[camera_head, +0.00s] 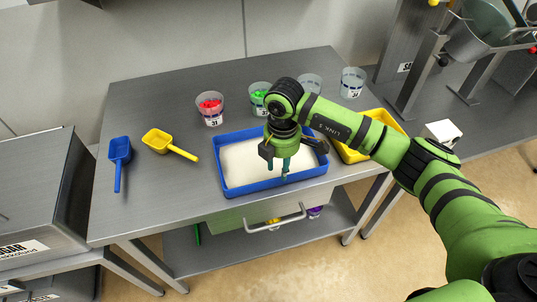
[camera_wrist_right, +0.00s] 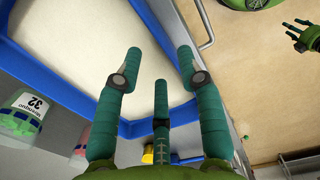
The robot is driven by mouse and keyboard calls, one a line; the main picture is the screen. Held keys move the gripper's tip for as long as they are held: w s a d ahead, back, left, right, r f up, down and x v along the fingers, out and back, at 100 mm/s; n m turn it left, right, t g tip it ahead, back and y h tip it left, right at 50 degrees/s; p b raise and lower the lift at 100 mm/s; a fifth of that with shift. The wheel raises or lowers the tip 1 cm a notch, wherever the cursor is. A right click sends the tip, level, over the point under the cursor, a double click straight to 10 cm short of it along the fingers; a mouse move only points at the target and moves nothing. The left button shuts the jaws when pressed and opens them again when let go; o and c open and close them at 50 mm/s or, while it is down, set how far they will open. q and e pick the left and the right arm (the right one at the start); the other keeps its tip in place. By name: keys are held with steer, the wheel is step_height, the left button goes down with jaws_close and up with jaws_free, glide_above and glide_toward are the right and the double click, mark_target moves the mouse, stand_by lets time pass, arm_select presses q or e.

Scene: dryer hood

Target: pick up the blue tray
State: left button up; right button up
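The blue tray (camera_head: 237,190) lies on the grey table and holds a flat, pale, powder-like fill. My right gripper (camera_head: 284,172) points down over the tray's front part, right of its middle, and hides some of the tray. In the right wrist view its three fingers (camera_wrist_right: 160,62) are apart with nothing between them.
A blue scoop (camera_head: 120,151) and a yellow scoop (camera_head: 168,145) lie left of the tray. Cups with red (camera_head: 211,109) and green (camera_head: 259,98) contents stand behind it, with two pale cups. A yellow tray (camera_head: 352,155) is to the right, partly behind my arm. A drawer handle (camera_head: 276,220) sticks out in front.

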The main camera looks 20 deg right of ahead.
mark_target(279, 185)
steer(key=f, duration=0.1)
steer(key=f+p, duration=0.1)
steer(key=f, duration=0.1)
steer(key=shift+s+a+f+p, duration=0.25)
steer(key=shift+f+p, duration=0.1)
steer(key=shift+f, duration=0.6)
jaws_close()
steer(key=shift+w+r, duration=0.1)
